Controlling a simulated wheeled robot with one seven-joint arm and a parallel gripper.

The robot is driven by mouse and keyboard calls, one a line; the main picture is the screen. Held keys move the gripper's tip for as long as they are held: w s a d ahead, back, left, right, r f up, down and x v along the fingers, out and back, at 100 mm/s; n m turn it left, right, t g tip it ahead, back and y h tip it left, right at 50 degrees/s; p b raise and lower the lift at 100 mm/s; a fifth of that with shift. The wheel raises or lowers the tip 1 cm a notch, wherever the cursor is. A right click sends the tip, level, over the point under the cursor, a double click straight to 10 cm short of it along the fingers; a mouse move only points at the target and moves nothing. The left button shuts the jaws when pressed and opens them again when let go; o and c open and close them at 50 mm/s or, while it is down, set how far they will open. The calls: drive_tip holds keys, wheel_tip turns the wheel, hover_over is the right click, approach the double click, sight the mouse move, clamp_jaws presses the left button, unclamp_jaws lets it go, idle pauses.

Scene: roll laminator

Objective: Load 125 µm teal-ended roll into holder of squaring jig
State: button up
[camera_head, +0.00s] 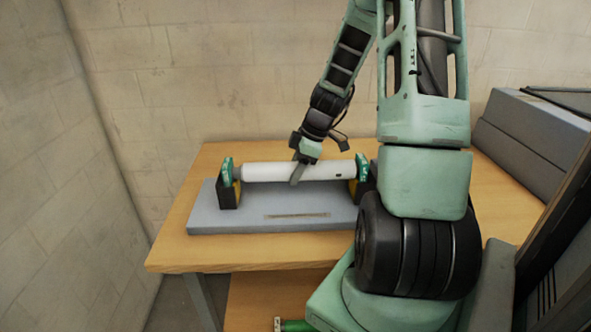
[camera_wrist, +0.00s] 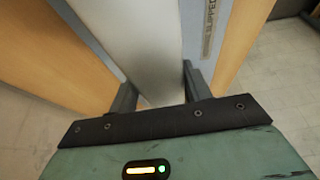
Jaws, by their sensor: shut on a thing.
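The teal-ended roll (camera_head: 268,172) is a long white cylinder with a green-teal cap at each end. It lies level, left to right, over the grey squaring jig (camera_head: 240,218). My gripper (camera_head: 298,178) is shut on the roll near its middle, from above. In the wrist view the white roll (camera_wrist: 150,45) runs between the two fingers (camera_wrist: 158,95). The jig's holder has a dark left post (camera_head: 228,196) and a right post (camera_head: 354,190) with yellow on it. The roll's ends are at these posts; I cannot tell whether they are fully seated. No thickness marking is readable.
The jig stands on a wooden table (camera_head: 178,245) against a block wall. A long grey box (camera_head: 525,140) stands at the right back. A green-ended thing (camera_head: 296,325) shows low at the bottom edge. The table's left front is clear.

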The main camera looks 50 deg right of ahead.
drive_tip(key=shift+f+b, duration=0.3)
drive_tip(key=o, duration=1.4)
drive_tip(key=shift+r, duration=0.1)
